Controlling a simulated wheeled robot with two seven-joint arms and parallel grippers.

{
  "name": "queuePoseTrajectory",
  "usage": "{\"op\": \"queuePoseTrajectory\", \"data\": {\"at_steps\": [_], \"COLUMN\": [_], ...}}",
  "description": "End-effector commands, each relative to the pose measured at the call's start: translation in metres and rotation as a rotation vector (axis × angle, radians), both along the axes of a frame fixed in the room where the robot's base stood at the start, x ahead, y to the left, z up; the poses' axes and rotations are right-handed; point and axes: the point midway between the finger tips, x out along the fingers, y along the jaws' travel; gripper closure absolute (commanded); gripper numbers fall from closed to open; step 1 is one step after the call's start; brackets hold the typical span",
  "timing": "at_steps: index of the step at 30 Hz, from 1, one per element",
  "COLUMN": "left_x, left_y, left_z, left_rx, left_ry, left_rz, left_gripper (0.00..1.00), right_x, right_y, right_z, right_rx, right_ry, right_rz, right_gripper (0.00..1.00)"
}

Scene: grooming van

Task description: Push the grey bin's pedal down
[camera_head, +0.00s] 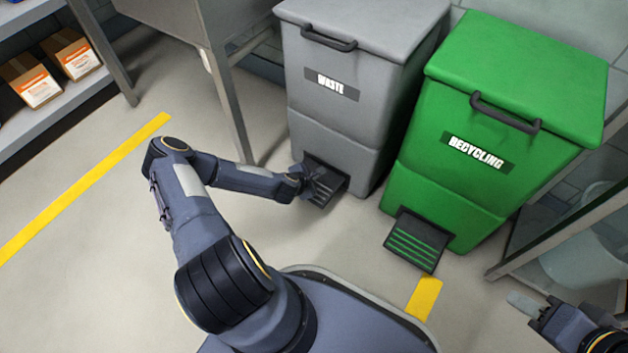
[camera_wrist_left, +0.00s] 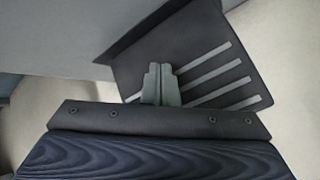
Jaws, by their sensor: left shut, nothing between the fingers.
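The grey bin (camera_head: 350,90) is labelled WASTE and stands upright with its lid shut. Its black pedal (camera_head: 325,190) with grey stripes sticks out at the bottom front. My left gripper (camera_head: 318,182) is at the pedal, over its left part. In the left wrist view, the shut fingers (camera_wrist_left: 160,84) overlap the striped pedal (camera_wrist_left: 200,60), with nothing between them. I cannot tell whether the fingertips touch the pedal or how far down it is. My right gripper (camera_head: 530,305) is at the lower right, away from the bin; its jaw opening is unclear.
A green RECYCLING bin (camera_head: 500,110) with its own pedal (camera_head: 418,240) stands just right of the grey bin. A metal table leg (camera_head: 230,110) stands to the left. A shelf with boxes (camera_head: 45,85) is at the far left. Floor at left is clear.

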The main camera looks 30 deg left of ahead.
Motion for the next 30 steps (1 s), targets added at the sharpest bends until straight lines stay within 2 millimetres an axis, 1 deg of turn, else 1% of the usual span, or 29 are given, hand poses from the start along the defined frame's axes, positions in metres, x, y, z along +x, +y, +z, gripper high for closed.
{"op": "queuePoseTrajectory", "data": {"at_steps": [30], "left_x": [-0.0002], "left_y": [-0.0001], "left_z": [-0.0096], "left_rx": [-0.001], "left_ry": [0.001], "left_rz": [-0.001], "left_gripper": [1.00], "right_x": [0.0000], "right_y": [0.0000], "right_z": [0.0000], "right_rx": [0.000], "right_ry": [0.000], "right_rz": [0.000], "right_gripper": [0.64]}}
